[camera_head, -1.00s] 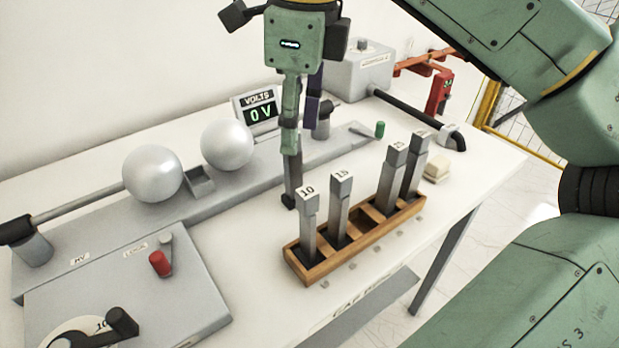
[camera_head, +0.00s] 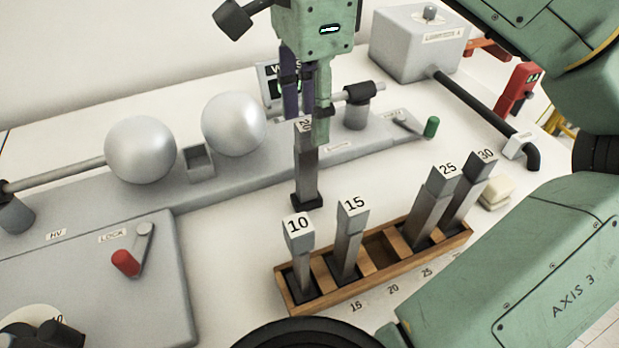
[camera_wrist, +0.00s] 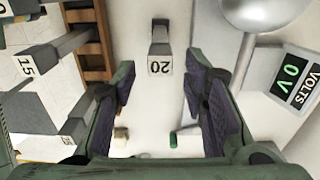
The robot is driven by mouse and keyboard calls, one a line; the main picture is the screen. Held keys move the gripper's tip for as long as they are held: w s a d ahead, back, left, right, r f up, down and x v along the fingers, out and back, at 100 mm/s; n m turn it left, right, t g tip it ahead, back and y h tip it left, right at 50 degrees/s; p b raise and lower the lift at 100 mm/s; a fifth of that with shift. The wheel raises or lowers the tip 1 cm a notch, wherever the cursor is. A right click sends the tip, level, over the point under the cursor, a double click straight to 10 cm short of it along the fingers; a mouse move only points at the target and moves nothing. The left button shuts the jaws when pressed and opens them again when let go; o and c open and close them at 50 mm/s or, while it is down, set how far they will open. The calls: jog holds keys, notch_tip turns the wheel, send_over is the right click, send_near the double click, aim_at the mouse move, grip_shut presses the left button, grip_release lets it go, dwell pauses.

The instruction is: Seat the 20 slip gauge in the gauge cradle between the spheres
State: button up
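The 20 slip gauge (camera_head: 306,170) is a grey bar with a black foot, standing upright on the white bench behind the rack. Its labelled top (camera_wrist: 160,66) shows between and just beyond my fingertips in the wrist view. My gripper (camera_head: 308,120) is open, with clear gaps between the gauge and both fingers; the fingers also show wide apart in the wrist view (camera_wrist: 160,85). The gauge cradle (camera_head: 198,161) is a small grey open box, empty, between the left sphere (camera_head: 140,150) and the right sphere (camera_head: 234,124). It lies left of my gripper.
A wooden rack (camera_head: 335,294) holds the 10, 15, 25 and 30 gauges, with an empty middle slot. The volts display reads 0 V (camera_wrist: 292,80). A red-handled lever (camera_head: 127,262) and a green-handled lever (camera_head: 431,127) stand nearby.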

aim_at(306, 152)
jog(key=shift+s+a+f+p, duration=0.15)
jog(key=shift+f+p, duration=0.15)
jog(key=shift+f, duration=1.35)
jog(key=shift+w+a+f+p, duration=0.1)
jog(key=shift+f+p, duration=0.15)
jog(key=shift+f, duration=1.4)
jog(key=shift+c, duration=0.2)
grip_shut()
